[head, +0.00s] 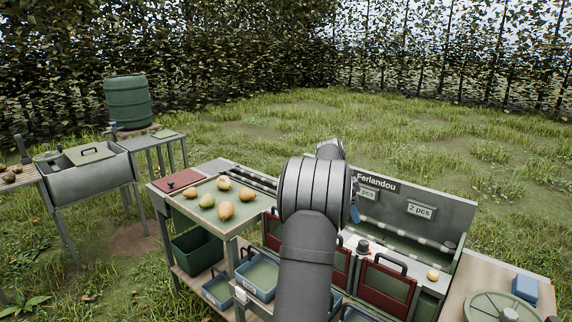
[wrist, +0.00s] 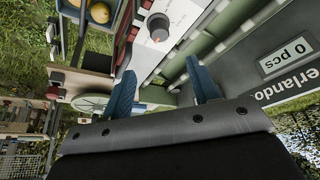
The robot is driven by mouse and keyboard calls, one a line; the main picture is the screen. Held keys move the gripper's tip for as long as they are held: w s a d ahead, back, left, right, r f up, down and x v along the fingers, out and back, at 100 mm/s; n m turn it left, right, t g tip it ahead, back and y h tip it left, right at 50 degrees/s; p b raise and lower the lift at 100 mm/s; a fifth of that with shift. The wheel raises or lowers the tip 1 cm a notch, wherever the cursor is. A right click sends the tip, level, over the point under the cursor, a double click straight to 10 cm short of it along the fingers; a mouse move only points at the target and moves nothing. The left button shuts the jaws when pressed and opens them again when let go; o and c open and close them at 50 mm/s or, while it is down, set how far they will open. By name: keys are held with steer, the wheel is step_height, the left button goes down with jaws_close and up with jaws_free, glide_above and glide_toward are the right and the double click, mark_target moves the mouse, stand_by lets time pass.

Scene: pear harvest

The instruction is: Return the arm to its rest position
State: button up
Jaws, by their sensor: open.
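My gripper (wrist: 163,84) shows in the wrist view with its two blue fingers spread apart and nothing between them. It hangs over the grey sorting station, near a white panel with a dark round knob (wrist: 159,27). In the head view my arm rises from the bottom centre and bends over the station. It hides most of the gripper; only a small blue part shows beside the arm. Several yellowish pears lie on the green-topped tray (head: 235,226) left of my arm. One more pear (head: 433,275) sits on the station's right side.
The station's back board (head: 400,205) stands upright behind, with a "2 pcs" label. Red-framed bins (head: 385,287) and blue-grey crates (head: 262,275) line its front. A round green disc (head: 490,306) lies at the right. A metal sink (head: 90,182) and green barrel (head: 128,103) stand left. Grass beyond is open.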

mark_target(364, 242)
steer(key=x, duration=1.5)
steer(key=shift+r, duration=0.1)
steer(key=v, duration=1.7)
steer(key=x, duration=1.7)
steer(key=shift+s, duration=0.1)
steer(key=n+t, duration=0.1)
steer(key=n, duration=0.2)
steer(key=shift+d+n, duration=0.1)
steer(key=shift+n, duration=0.3)
steer(key=n+t, duration=0.1)
steer(key=n, duration=0.2)
steer(key=shift+n+t+y, duration=0.3)
steer(key=shift+n+y, duration=0.1)
steer(key=v, duration=1.3)
